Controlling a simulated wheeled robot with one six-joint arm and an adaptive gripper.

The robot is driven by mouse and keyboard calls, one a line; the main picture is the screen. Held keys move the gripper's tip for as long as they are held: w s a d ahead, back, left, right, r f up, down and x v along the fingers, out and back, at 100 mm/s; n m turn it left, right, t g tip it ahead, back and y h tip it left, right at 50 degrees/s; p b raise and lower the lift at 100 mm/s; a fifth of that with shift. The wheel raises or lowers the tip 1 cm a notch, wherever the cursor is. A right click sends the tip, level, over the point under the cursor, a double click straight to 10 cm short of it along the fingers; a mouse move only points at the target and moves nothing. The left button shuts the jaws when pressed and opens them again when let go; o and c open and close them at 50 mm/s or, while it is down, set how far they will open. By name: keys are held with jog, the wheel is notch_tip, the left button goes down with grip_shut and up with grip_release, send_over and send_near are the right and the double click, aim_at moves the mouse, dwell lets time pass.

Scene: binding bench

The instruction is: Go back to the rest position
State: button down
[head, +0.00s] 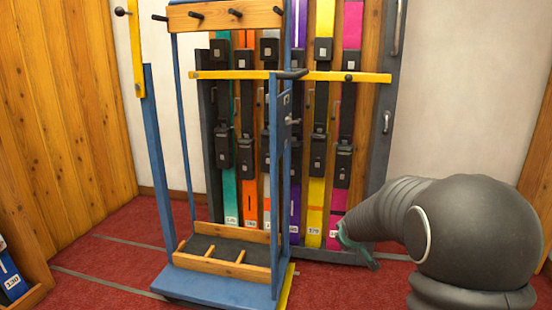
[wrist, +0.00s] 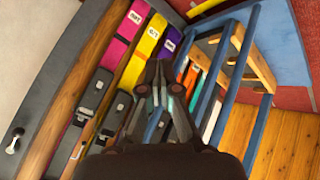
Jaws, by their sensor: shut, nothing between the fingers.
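My gripper (head: 352,243) is at the end of my dark arm, which reaches in from the right in the head view. It is low, in front of the foot of the rack with coloured skis (head: 315,215). In the wrist view my gripper (wrist: 160,88) shows in the middle, its fingers drawn together with nothing held between them. Behind it there are the labelled ends of a pink ski (wrist: 127,22), a yellow ski (wrist: 150,35) and a purple ski (wrist: 167,48). I cannot tell the exact gap between the fingers and the rack.
A blue wheeled cart (head: 215,285) with wooden rails stands left of my gripper, partly in front of the rack. A yellow bar (head: 330,77) crosses higher up. Wooden panels stand at far left and right. Red carpet (head: 110,262) is open at the left front.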

jog(key=s+a+r+m+g+p, duration=0.15)
jog(key=s+r, duration=0.25)
jog(key=s, duration=0.8)
jog(key=s+a+r+m+g+p, duration=0.1)
jog(key=s+r+m+g+p, duration=0.2)
jog(key=s, duration=0.9)
jog(key=s+a+r+m+g+p, duration=0.15)
jog(key=s+r, duration=0.35)
jog(key=s, duration=0.7)
jog(key=s+r+t+y+p, duration=0.1)
jog(key=s+r+t+p, duration=0.1)
jog(key=r, duration=0.4)
jog(key=shift+s+a+r+t, duration=0.15)
jog(key=shift+s+a+t, duration=0.3)
jog(key=shift+s, duration=0.2)
